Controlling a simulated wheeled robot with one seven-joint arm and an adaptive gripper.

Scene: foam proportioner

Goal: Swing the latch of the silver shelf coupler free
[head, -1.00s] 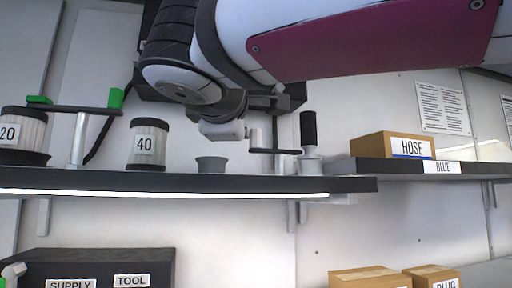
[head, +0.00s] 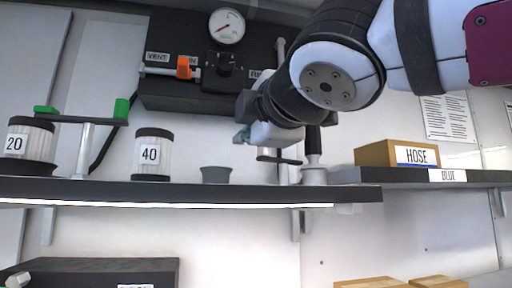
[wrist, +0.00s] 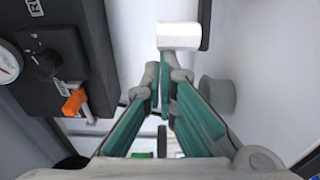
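The silver coupler (head: 314,176) stands at the right end of the dark shelf, with a black upright handle (head: 313,146) on top. A black bar (head: 278,159) reaches left from it, partly behind my gripper. In the wrist view a pale silver cylinder (wrist: 180,36) at the end of a black bar (wrist: 205,20) lies just beyond my fingertips; I take it for the latch grip. My gripper (head: 243,138) hangs above the shelf, left of the black handle. In the wrist view its green-padded fingers (wrist: 164,85) converge at the tips with nothing seen between them; contact is unclear.
A grey cup (head: 216,175) stands on the shelf (head: 180,190) below and left of my gripper. A dark panel with orange lever (head: 184,68) is behind. A HOSE box (head: 380,152) is right.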

